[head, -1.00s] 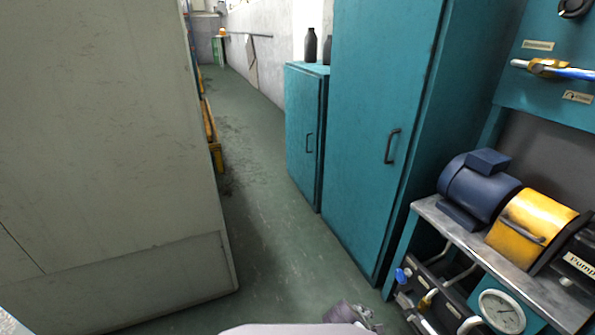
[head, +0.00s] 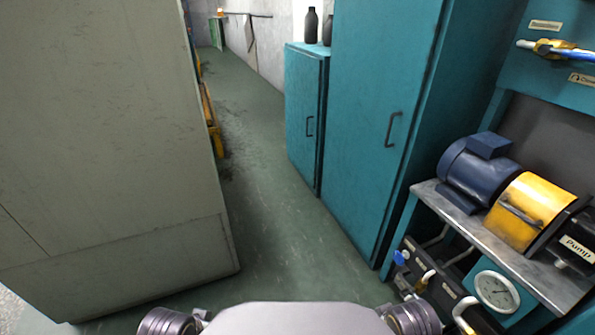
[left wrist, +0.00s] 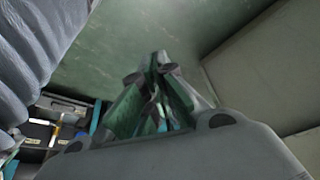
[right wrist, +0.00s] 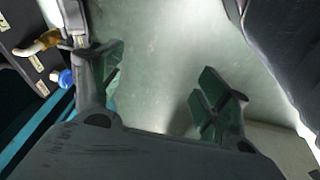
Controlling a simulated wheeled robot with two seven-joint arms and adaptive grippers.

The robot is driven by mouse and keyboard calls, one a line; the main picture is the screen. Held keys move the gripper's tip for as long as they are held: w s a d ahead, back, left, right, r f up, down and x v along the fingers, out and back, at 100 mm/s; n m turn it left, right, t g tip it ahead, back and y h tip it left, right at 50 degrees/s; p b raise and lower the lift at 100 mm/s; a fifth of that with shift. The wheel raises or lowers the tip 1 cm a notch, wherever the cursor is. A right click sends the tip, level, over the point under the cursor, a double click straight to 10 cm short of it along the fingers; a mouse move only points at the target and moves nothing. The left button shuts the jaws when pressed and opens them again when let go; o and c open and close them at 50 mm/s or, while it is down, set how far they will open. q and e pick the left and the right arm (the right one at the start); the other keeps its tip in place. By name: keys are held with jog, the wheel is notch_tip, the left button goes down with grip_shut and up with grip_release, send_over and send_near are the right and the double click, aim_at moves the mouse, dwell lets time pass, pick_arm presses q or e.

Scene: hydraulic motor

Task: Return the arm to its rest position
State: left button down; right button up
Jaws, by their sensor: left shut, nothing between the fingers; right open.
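In the left wrist view my left gripper (left wrist: 155,85) has its green-padded fingers together with nothing between them, above the green floor. In the right wrist view my right gripper (right wrist: 165,85) has its fingers wide apart and empty, with bare floor between them. Neither set of fingers shows in the head view. There, parts of my own arms and body show along the bottom edge, the left arm (head: 168,321) at lower left and the right arm (head: 412,318) at lower right.
A grey cabinet (head: 110,130) stands at left. Teal cabinets (head: 375,110) stand at centre right. A workbench (head: 525,265) at right carries a blue motor (head: 478,170) and a yellow-covered pump unit (head: 528,212). The floor aisle (head: 250,150) between them is clear.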

pick_arm(q)
jog(key=shift+a+r+p, duration=0.4)
jog(key=shift+a, duration=0.05)
pick_arm(e)
jog(key=shift+s+d+r+m, duration=0.3)
jog(key=shift+s+r, duration=0.1)
jog(key=shift+r, duration=0.2)
jog(key=shift+s+d+r+m, duration=0.15)
jog(key=shift+s+r+m, duration=0.2)
jog(key=shift+r, duration=0.25)
pick_arm(q)
jog(key=shift+w+f+p, duration=0.2)
jog(key=shift+p, duration=0.55)
pick_arm(e)
jog(key=shift+w+f, duration=0.2)
jog(key=shift+w, duration=0.05)
